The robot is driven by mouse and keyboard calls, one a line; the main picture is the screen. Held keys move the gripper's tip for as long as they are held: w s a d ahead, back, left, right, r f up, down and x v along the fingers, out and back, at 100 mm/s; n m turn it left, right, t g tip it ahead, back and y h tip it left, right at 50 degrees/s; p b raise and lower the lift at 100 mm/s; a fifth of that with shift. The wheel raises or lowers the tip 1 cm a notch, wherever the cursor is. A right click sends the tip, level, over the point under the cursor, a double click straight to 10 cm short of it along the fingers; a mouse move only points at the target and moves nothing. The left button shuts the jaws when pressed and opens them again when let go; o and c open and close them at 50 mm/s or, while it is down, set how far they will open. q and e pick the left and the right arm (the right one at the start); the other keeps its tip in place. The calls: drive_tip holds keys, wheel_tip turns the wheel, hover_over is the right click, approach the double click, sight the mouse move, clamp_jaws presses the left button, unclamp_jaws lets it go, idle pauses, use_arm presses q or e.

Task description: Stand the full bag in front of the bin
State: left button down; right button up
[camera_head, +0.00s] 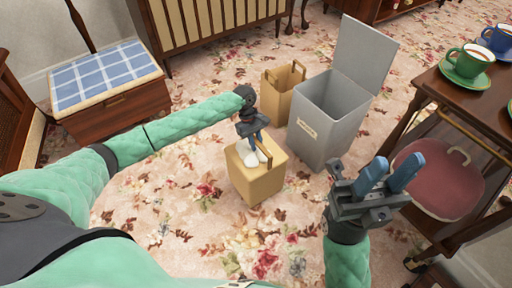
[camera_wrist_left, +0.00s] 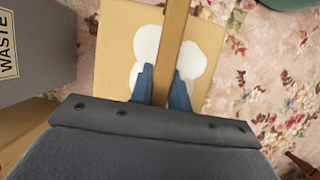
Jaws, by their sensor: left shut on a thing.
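The full bag (camera_head: 257,185) is a tan bag with white round items in its top. It is upright, in front and to the left of the grey bin (camera_head: 318,133), apart from it; I cannot tell whether it touches the carpet. My left gripper (camera_head: 254,143) is shut on the bag's handle from above. In the left wrist view the gripper's blue fingers (camera_wrist_left: 162,88) close on the handle strap (camera_wrist_left: 174,40), with white items on both sides. The bin's "WASTE" side (camera_wrist_left: 36,50) shows at left there. My right gripper (camera_head: 388,176) is open and empty, right of the bin.
A second tan bag (camera_head: 283,92) stands behind the bin's left side. The bin's lid (camera_head: 364,52) is raised. A wooden trolley (camera_head: 440,105) with cups stands at right. A blue-checked wooden chest (camera_head: 106,75) is at left. Floral carpet (camera_head: 160,215) is clear in front.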

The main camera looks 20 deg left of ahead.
use_arm(q)
drive_tip(key=shift+f, duration=0.8)
drive_tip(key=shift+f+b, duration=0.25)
drive_tip(key=shift+b, duration=0.05)
drive_tip(key=shift+p, duration=0.3)
drive_tip(key=c, duration=1.3)
unclamp_jaws()
drive_tip(key=shift+f, duration=0.1)
